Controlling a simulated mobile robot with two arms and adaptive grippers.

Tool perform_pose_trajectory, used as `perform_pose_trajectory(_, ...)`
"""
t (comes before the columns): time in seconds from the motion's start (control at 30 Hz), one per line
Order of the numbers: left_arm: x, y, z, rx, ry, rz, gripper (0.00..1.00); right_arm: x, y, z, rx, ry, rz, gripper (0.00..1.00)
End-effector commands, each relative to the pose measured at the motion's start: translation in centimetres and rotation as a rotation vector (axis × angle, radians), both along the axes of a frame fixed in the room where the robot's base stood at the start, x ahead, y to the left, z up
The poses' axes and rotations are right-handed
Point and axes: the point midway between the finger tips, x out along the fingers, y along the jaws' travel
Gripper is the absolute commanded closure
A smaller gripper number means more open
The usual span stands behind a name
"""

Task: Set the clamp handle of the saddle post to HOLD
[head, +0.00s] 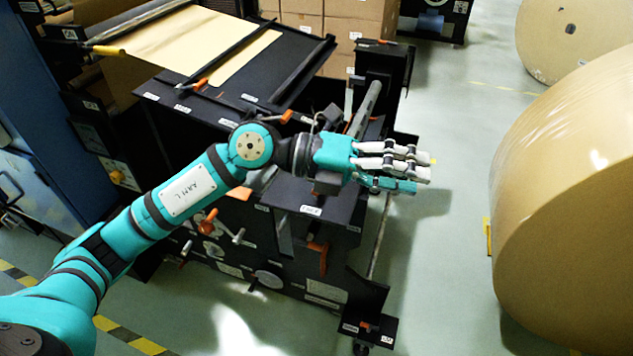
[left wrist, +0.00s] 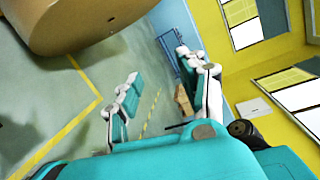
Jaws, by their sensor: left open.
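My left gripper (head: 420,172) is open and empty, its fingers pointing right. It is above the front right part of the black roll stand (head: 297,272). In the left wrist view the fingers (left wrist: 158,66) are spread with only floor between them. An orange handle (head: 318,257) hangs on the near black post (head: 326,205), below and left of the gripper. Another orange handle (head: 287,117) is behind my forearm. I cannot tell for sure which is the saddle post's clamp handle. The labels are too small to read, so HOLD cannot be made out. My right gripper is not in view.
A large kraft roll (head: 570,205) stands on the right, with another roll (head: 577,40) behind it. A grey bar (head: 365,108) runs behind the gripper. Cardboard boxes (head: 340,30) stand at the back. The floor (head: 455,190) between stand and roll is clear.

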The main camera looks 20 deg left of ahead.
Motion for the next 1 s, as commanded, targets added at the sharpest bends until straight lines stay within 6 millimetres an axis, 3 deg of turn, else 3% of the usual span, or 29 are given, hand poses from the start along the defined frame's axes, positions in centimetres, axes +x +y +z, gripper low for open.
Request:
perform_pose_trajectory(0.1,1.7,4.4,-3.5,0.432,-0.084,0.003,0.59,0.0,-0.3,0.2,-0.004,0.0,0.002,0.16)
perform_pose_trajectory(0.2,3.8,9.9,-5.0,0.744,-0.098,0.083,0.59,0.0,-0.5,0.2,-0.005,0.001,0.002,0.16)
perform_pose_trajectory(0.3,5.5,15.3,-5.0,0.974,-0.085,0.187,0.59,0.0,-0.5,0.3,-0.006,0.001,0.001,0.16)
perform_pose_trajectory(0.43,6.4,19.8,-4.3,1.138,-0.059,0.289,0.59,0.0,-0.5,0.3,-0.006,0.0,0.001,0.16)
perform_pose_trajectory(0.53,6.7,21.0,-4.2,1.185,-0.047,0.32,0.59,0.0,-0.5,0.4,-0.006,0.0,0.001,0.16)
perform_pose_trajectory(0.67,7.1,20.9,-5.3,1.189,-0.044,0.322,0.59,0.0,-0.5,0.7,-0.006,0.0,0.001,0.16)
perform_pose_trajectory(1.0,9.7,19.4,-11.6,1.186,-0.043,0.316,0.59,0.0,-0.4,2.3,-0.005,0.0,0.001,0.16)
